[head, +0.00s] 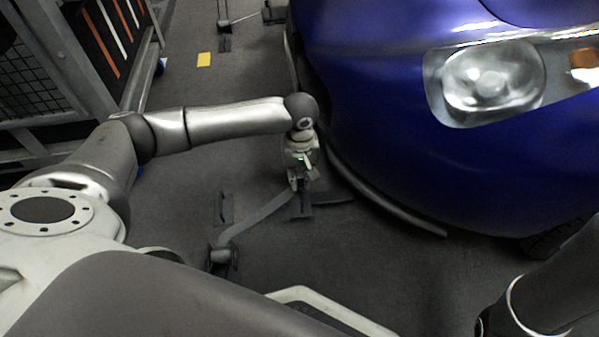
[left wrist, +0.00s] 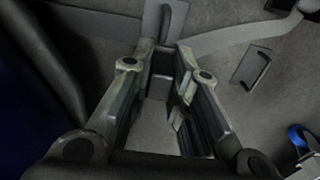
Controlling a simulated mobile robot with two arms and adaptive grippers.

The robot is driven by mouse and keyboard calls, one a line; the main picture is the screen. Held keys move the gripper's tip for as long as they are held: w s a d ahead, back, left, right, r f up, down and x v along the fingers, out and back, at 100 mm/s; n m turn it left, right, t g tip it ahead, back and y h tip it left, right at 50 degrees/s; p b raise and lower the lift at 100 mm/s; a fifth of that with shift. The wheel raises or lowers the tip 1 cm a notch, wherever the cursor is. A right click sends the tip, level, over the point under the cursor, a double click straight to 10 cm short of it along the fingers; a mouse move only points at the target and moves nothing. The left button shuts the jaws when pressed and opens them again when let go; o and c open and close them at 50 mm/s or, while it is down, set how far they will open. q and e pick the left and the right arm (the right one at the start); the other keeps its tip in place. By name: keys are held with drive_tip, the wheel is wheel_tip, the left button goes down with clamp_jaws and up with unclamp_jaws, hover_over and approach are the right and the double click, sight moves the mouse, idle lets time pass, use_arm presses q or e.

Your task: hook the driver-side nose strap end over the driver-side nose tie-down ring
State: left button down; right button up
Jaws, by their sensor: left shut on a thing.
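My left gripper (head: 297,182) is low over the floor beside the blue car's nose and also shows in the left wrist view (left wrist: 166,58). It is shut on the strap end, a small dark piece mostly hidden between the fingertips. The grey strap (head: 258,215) runs from there to a floor anchor (head: 222,257); the strap also crosses the left wrist view (left wrist: 225,37). A floor plate with a raised ring (head: 301,208) lies just past the fingertips and shows in the left wrist view (left wrist: 166,22). I cannot tell whether the strap end touches this ring. My right gripper is out of view.
The blue car (head: 390,130) with its dark lower lip (head: 385,200) stands close on the right. A second floor plate (head: 223,208) lies left of the strap.

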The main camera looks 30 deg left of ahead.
use_arm(q)
drive_tip(key=shift+f, duration=0.95)
drive_tip(key=c, duration=1.3)
unclamp_jaws()
drive_tip(key=shift+r, duration=0.1)
wheel_tip(320, 180, up, 12)
drive_tip(key=shift+f, duration=0.1)
